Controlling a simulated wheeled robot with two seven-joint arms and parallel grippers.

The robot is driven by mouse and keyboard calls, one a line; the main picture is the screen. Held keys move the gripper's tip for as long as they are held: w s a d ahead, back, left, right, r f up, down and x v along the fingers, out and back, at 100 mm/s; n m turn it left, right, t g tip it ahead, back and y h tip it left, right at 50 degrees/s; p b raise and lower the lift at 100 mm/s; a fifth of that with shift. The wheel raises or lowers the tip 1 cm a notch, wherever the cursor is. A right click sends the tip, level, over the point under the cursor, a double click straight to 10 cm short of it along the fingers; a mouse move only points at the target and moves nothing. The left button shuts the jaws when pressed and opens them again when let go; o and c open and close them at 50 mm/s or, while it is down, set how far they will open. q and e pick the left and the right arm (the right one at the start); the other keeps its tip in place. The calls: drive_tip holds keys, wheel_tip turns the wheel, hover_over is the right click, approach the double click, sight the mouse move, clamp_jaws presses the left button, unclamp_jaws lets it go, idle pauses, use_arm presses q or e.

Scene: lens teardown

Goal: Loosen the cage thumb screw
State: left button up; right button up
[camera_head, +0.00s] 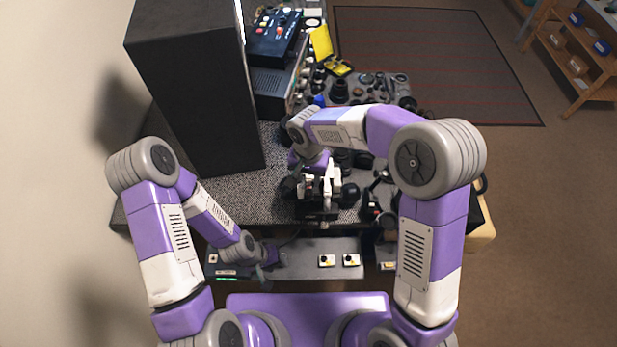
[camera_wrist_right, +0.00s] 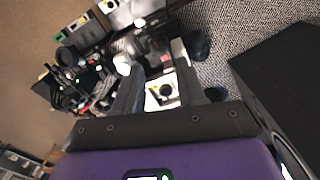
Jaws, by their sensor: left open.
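A dark camera rig (camera_head: 318,209) with black round parts at its sides stands near the table's front edge in the head view. My right gripper (camera_head: 319,184) reaches down over it from behind. In the right wrist view, the fingers of my right gripper (camera_wrist_right: 156,62) stand apart, with dark rig parts around their tips. I cannot tell whether anything is pinched between them. The cage thumb screw cannot be made out with certainty. My left gripper (camera_head: 268,257) is open and low at the front left, apart from the rig.
A tall black box (camera_head: 190,90) stands at the back left. Lenses and small parts (camera_head: 340,90) crowd the back of the table. A front panel (camera_head: 300,262) carries white square buttons. The grey speckled table top (camera_head: 235,185) is clear left of the rig.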

sight(309, 192)
drive_tip(key=f, duration=0.6)
drive_tip(key=shift+s+f, duration=0.25)
clamp_jaws()
